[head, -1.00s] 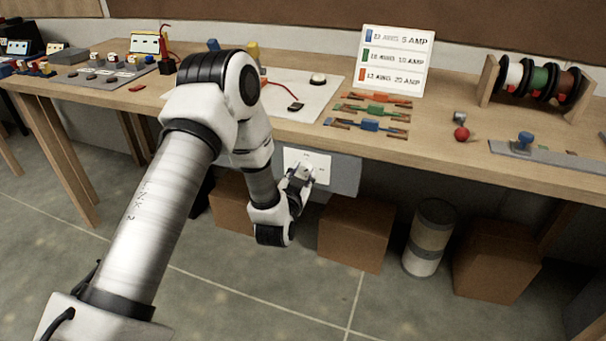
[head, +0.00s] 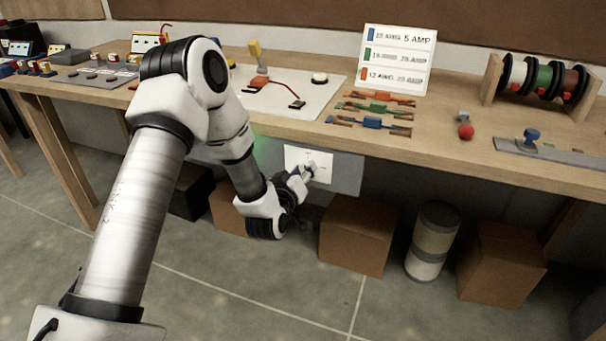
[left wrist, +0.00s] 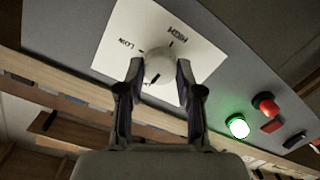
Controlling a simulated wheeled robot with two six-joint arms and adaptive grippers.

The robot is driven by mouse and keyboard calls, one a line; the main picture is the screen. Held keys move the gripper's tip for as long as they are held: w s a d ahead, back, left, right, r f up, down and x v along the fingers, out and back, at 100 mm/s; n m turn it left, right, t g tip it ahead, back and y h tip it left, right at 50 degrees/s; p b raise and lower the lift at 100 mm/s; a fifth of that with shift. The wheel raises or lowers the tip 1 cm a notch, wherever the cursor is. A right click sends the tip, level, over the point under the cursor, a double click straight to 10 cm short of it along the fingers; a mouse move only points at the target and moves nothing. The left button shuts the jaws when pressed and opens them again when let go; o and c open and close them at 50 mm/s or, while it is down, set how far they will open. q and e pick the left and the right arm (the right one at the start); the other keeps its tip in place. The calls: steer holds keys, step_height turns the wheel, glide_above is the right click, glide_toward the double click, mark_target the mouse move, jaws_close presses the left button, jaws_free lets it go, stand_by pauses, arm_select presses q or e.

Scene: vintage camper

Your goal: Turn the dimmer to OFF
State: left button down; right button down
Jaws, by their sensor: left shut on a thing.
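The dimmer's white plate (head: 318,158) is on the grey panel under the workbench edge. My left gripper (head: 305,177) reaches the plate from the left. In the left wrist view its two fingers (left wrist: 160,75) are shut on the knob, one on each side. The lower part of the plate is partly hidden by the fingers. I cannot tell which mark the knob points at. My right gripper is not in view.
A green lamp (left wrist: 237,126) glows on the panel, near a red button (left wrist: 266,104). Cardboard boxes (head: 357,235) and a grey drum (head: 433,240) stand under the bench (head: 455,165). A fuse sign (head: 398,60) and wire spools (head: 540,80) stand on top.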

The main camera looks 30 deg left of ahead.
arm_select(q)
steer(key=c, duration=1.9)
jaws_free()
steer(key=shift+n, duration=0.4)
steer(key=o, duration=1.2)
steer(key=shift+c, duration=0.2)
steer(key=shift+s, duration=0.1)
steer(key=v, duration=1.2)
